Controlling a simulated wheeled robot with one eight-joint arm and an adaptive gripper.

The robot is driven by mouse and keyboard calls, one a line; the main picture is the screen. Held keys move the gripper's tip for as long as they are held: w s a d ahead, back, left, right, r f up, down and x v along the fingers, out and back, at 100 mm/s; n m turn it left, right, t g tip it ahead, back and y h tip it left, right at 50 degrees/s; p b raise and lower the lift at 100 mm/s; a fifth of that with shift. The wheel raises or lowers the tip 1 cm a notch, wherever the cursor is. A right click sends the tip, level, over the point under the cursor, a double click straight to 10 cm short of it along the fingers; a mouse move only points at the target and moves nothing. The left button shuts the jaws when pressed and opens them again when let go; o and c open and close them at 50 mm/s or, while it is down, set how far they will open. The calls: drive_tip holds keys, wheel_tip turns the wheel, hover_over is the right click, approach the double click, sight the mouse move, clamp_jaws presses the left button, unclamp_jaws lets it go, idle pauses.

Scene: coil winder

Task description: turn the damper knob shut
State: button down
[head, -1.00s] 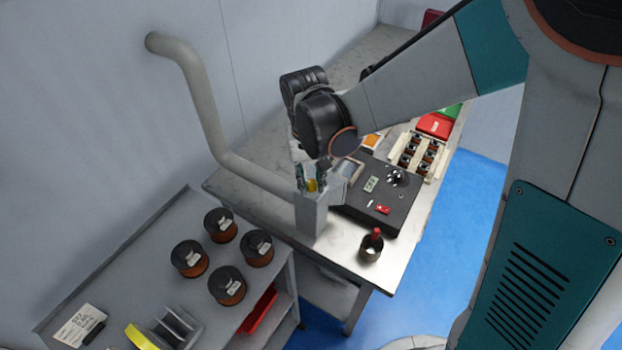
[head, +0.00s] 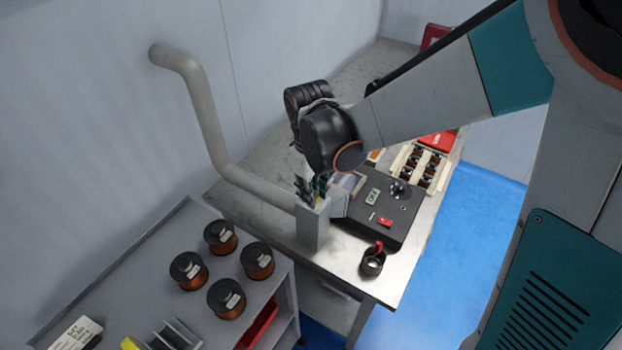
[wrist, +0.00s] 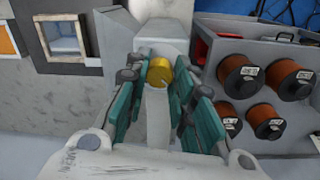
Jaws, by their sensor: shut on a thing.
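The damper knob (wrist: 159,74) is a round yellow knob on top of a grey duct box (head: 312,226), where a pale pipe ends. My gripper (wrist: 160,80) reaches it from above, with its teal and dark fingers on either side of the knob, shut on it. In the head view, my gripper (head: 312,192) is over the top of the box and its fingers hide most of the knob. The knob's pointer or marks cannot be made out.
The pale pipe (head: 205,110) runs down the wall to the box. Copper wire spools (head: 226,298) stand on a shelf at lower left.

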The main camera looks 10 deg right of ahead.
idle(0.5)
drive_tip(key=c, duration=1.3)
unclamp_jaws()
drive_tip(key=shift+c, duration=0.2)
